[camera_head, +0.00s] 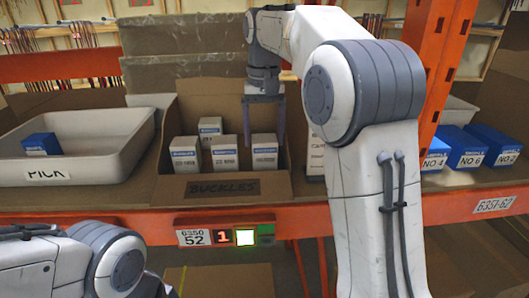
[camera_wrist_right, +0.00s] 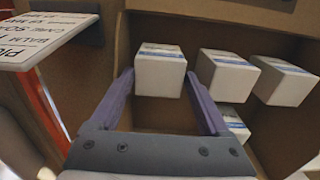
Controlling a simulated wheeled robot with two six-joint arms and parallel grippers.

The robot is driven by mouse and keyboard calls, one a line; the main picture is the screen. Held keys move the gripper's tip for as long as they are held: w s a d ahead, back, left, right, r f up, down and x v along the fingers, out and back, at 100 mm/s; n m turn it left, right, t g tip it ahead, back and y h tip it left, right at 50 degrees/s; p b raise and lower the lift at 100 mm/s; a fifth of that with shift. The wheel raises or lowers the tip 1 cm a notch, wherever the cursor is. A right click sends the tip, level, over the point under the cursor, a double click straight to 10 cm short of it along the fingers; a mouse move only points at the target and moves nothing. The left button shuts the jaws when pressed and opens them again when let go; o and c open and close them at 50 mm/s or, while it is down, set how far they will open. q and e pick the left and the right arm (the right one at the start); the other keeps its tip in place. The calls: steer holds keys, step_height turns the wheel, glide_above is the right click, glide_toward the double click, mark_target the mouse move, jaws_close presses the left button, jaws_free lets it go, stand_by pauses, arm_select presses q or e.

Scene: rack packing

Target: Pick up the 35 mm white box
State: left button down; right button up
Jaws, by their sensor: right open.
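Several white boxes with blue bands stand in the open carton labelled BUCKLES (camera_head: 225,188). In the head view they are a left box (camera_head: 185,154), a middle front box (camera_head: 224,153), a rear box (camera_head: 210,126) and a right box (camera_head: 264,151). The size print is too small to tell which is 35 mm. My right gripper (camera_head: 264,128) points down, open and empty, over the right part of the carton. In the right wrist view, a white box (camera_wrist_right: 160,72) shows between and beyond the open fingers (camera_wrist_right: 160,98). My left gripper is out of view.
A grey tray labelled PICK (camera_head: 97,125) stands left of the carton, holding a blue box (camera_head: 42,144). Blue boxes (camera_head: 463,148) stand at right beyond an orange upright (camera_head: 432,75).

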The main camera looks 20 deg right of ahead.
mark_target(265, 152)
step_height(265, 152, down, 5)
steer(key=c, duration=1.2)
